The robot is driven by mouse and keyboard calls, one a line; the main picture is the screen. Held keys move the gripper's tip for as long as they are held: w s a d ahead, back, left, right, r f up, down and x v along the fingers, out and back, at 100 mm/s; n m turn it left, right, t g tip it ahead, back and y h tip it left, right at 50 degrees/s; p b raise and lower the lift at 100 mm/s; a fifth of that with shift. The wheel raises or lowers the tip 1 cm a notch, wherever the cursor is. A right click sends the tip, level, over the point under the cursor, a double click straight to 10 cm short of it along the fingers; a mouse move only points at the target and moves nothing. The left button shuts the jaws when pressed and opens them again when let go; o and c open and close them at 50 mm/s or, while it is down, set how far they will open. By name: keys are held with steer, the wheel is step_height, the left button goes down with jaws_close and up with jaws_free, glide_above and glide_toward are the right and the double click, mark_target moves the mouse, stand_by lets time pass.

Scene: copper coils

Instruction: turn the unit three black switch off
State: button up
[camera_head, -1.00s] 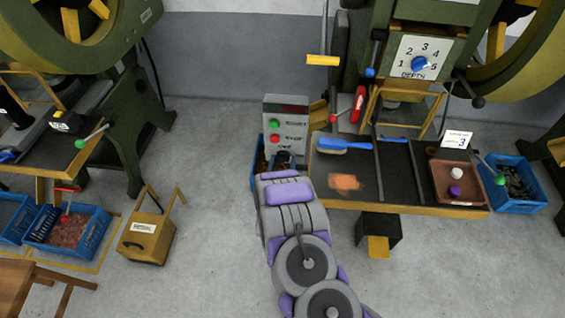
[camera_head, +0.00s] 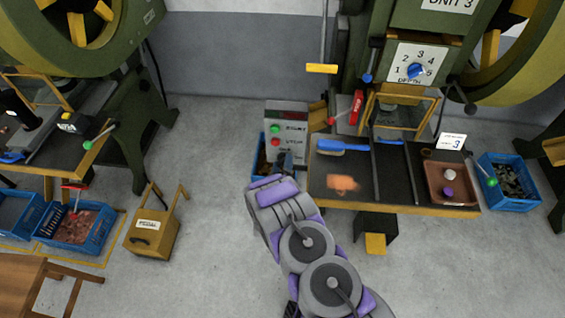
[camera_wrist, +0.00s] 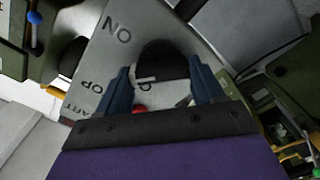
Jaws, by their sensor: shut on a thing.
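The unit three control box (camera_head: 286,118) stands at the left end of the unit's bench, with a green START button (camera_head: 276,129), a red STOP button (camera_head: 275,142) and a red display. In the wrist view its grey face (camera_wrist: 92,75) shows tilted, with ON lettering near the black switch (camera_wrist: 163,58). My gripper (camera_wrist: 161,70) is shut on this switch, one bluish finger on each side. The lettering below the switch is partly covered, and I cannot tell the switch's setting. In the head view my gripper (camera_head: 286,162) is at the box's lower part and hides the switch.
The bench (camera_head: 390,204) right of the box holds a blue brush (camera_head: 343,147), an orange patch and a brown tray (camera_head: 438,185). A blue crate (camera_head: 509,183) stands beyond it. The press with its DEPTH dial (camera_head: 416,69) rises behind.

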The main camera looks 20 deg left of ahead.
steer(key=n, duration=0.3)
steer(key=shift+s+a+f+n, duration=0.1)
steer(key=shift+f+n, duration=0.1)
steer(key=shift+n, duration=0.1)
steer(key=shift+f+n, duration=0.1)
steer(key=shift+n, duration=2)
steer(key=o, duration=0.7)
steer(key=shift+c, duration=0.2)
steer(key=o, duration=0.4)
steer(key=shift+a, duration=0.2)
steer(key=shift+d, duration=0.1)
steer(key=shift+s+d, duration=0.1)
steer(key=shift+s, duration=0.2)
steer(key=p+v, duration=0.1)
steer(key=v, duration=1.5)
steer(key=shift+s+d+p, duration=0.1)
steer(key=shift+s+p, duration=0.2)
steer(key=shift+p, duration=0.1)
